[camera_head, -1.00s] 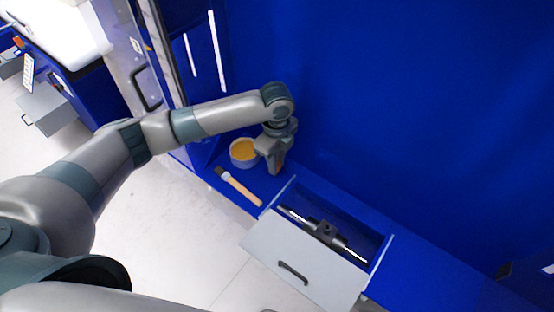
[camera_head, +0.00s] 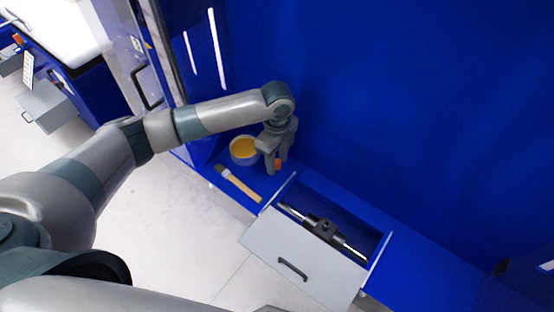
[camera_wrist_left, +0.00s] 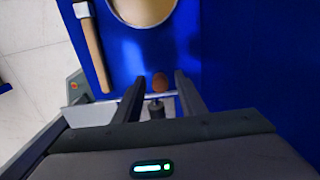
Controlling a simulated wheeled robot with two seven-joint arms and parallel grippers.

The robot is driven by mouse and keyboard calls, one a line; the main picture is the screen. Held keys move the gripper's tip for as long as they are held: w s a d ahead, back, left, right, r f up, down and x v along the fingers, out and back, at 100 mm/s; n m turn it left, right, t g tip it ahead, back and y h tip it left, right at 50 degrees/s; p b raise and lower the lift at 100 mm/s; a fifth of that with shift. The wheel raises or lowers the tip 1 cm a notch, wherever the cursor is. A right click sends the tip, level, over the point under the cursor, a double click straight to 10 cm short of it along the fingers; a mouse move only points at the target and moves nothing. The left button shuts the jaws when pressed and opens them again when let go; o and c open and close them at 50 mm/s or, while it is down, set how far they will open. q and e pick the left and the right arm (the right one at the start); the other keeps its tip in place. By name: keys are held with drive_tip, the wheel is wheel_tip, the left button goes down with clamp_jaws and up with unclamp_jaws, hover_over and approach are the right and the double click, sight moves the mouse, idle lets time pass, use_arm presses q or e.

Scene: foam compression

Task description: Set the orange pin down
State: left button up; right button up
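The orange pin (camera_head: 278,163) stands on the blue counter, between the fingers of my left gripper (camera_head: 275,168). In the left wrist view the pin's rounded brownish-orange end (camera_wrist_left: 160,81) shows between the two fingers (camera_wrist_left: 160,92), with a gap on each side. My left gripper is open and points down around the pin. The pin's lower part is partly hidden by the fingers in the head view. My right gripper is not in view.
A bowl with yellow contents (camera_head: 244,150) stands left of the gripper. An open drawer (camera_head: 300,262) holding a dark rod-like device (camera_head: 323,228) is to the right. A blue wall rises behind.

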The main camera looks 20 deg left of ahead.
sight(277, 161)
use_arm(q)
drive_tip(key=shift+r, duration=0.5)
wheel_tip(277, 161, up, 11)
drive_tip(key=b, duration=0.3)
drive_tip(key=shift+r, duration=0.15)
idle(0.3)
